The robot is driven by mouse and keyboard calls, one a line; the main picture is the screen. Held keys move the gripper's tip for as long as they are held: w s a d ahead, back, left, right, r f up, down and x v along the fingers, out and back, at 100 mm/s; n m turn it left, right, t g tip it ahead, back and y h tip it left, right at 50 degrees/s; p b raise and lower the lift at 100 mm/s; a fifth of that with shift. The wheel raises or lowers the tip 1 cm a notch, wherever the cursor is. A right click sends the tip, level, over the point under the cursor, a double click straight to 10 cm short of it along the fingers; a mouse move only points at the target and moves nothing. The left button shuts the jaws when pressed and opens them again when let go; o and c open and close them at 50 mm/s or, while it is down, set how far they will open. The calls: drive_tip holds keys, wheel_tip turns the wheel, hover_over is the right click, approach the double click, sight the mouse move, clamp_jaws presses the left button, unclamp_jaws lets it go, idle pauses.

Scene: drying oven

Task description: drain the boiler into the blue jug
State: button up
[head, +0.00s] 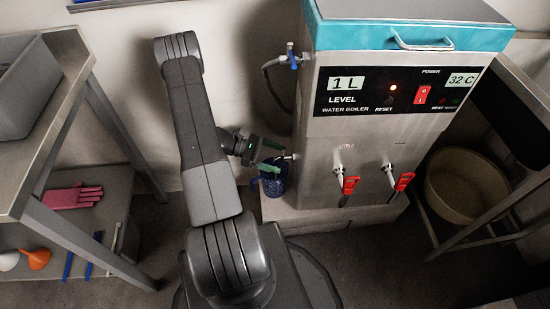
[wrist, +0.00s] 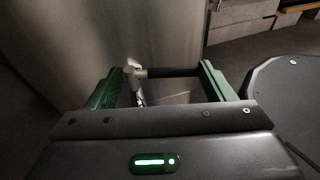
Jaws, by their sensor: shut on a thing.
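The steel water boiler (head: 400,150) has a teal lid, and its panel reads 1 L and 32 C. A metal drain tap (head: 291,157) sticks out low on its left side. The drain tap also shows in the wrist view (wrist: 139,88), with a dark handle (wrist: 175,72) spanning between the green fingers. My gripper (head: 271,160) is shut on this handle; its fingers stand wide apart (wrist: 160,80). The blue jug (head: 273,187) stands upright below the tap, partly hidden by my gripper. Its inside and any water flow cannot be made out.
Two red-handled taps (head: 350,184) are on the boiler's front. A blue-handled valve (head: 295,61) with a hose is at its upper left. A shelf rack with pink gloves (head: 72,196) stands left. A beige basin (head: 466,187) lies right.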

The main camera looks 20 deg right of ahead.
drive_tip(key=shift+w+a+m+g+y+b, duration=0.1)
drive_tip(key=shift+w+m+g+y+b, duration=0.2)
drive_tip(key=shift+m+g+y+b, duration=0.4)
drive_tip(key=shift+w+a+m+g+y+b, duration=0.1)
drive_tip(key=shift+w+m+g+y+b, duration=0.25)
drive_tip(key=shift+m+g+y, duration=0.5)
drive_tip(key=shift+s, duration=0.1)
drive_tip(key=shift+d, duration=0.1)
